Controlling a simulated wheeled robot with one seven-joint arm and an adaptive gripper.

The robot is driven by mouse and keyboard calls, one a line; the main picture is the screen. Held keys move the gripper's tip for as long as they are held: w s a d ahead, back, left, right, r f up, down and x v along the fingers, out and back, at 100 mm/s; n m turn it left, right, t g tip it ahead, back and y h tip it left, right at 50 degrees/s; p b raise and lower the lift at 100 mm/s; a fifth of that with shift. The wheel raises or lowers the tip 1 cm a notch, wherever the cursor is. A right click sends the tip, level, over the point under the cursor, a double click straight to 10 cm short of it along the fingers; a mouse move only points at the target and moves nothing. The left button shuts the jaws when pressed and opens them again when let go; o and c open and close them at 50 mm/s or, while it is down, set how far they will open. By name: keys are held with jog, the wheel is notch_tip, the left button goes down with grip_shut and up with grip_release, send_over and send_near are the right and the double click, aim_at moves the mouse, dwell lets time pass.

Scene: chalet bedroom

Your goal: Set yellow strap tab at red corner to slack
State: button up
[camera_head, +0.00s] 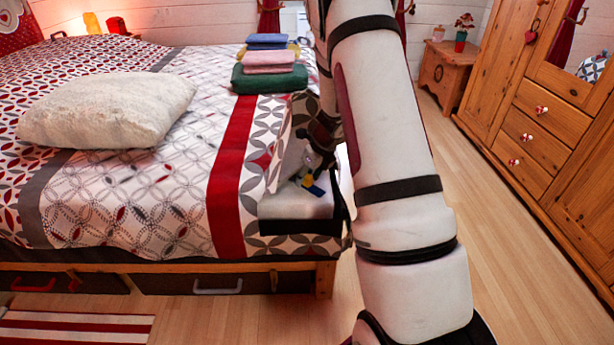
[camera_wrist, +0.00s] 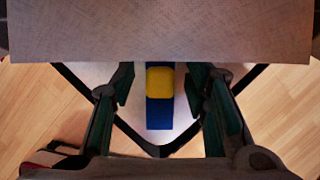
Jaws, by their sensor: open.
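The yellow tab (camera_wrist: 160,82) sits on a blue strap (camera_wrist: 160,114) in the middle of the wrist view. My gripper (camera_wrist: 159,88) is open, with one dark finger on each side of the tab and a gap on both sides. In the head view, the blue strap (camera_head: 315,190) shows small at the bed's near right corner, below my gripper (camera_head: 318,158). A white mattress corner (camera_head: 290,205) is bare there. A black band (camera_wrist: 105,113) forms a V around the strap. I cannot make out a red marking at this corner.
A grey-white surface (camera_wrist: 160,30) fills the top of the wrist view. The patterned bedspread (camera_head: 150,190) covers the bed, with a pillow (camera_head: 108,106) and folded cloths (camera_head: 270,70) on it. A wooden wardrobe (camera_head: 545,130) stands right. The floor (camera_head: 500,220) between is clear.

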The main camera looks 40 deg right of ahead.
jog(key=v, duration=1.1)
jog(key=shift+r, duration=0.25)
jog(key=shift+s+d, duration=0.1)
jog(key=shift+s, duration=0.05)
jog(key=shift+s, duration=0.2)
jog(key=c, duration=0.7)
jog(key=s+p, duration=0.4)
jog(key=s, duration=0.1)
jog(key=s+d+f+p, duration=0.1)
jog(key=s+p, duration=0.1)
jog(key=shift+s, duration=0.25)
grip_shut()
jog(key=b+x, duration=0.1)
jog(key=x, duration=0.2)
jog(key=b+x, duration=0.2)
jog(key=x, duration=0.2)
jog(key=b+x, duration=0.2)
jog(key=x, duration=0.1)
jog(key=shift+s+f, duration=0.25)
jog(key=shift+f, duration=0.05)
jog(key=w, duration=0.3)
jog(key=shift+a+r, duration=0.1)
jog(key=shift+a, duration=0.25)
jog(key=shift+w, duration=0.5)
